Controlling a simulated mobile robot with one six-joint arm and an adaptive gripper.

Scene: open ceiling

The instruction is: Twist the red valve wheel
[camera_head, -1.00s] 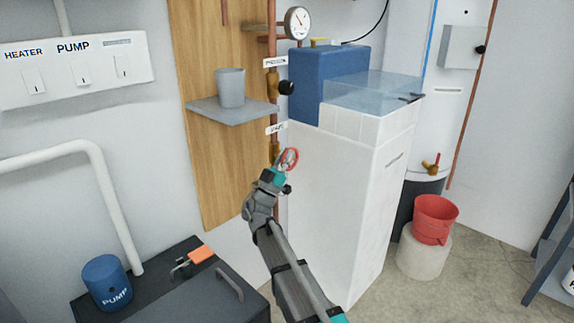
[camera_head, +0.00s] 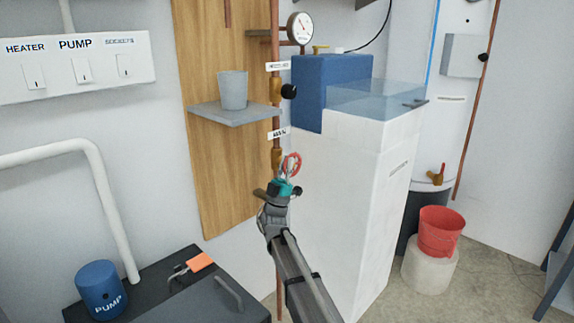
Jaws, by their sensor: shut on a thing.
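The red valve wheel (camera_head: 292,164) is on the vertical copper pipe (camera_head: 275,118), below a small white label and beside the white tiled block. My gripper (camera_head: 287,177) is at the wheel, reaching up from below, with its fingers shut on the wheel's lower part. The upper part of the rim shows above the fingers. The valve body behind is partly hidden by my gripper.
A grey shelf (camera_head: 235,114) with a grey cup (camera_head: 233,90) juts out left of the pipe. The white tiled block (camera_head: 345,190) stands close on the right. A black knob (camera_head: 289,91) and a gauge (camera_head: 300,28) are above.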

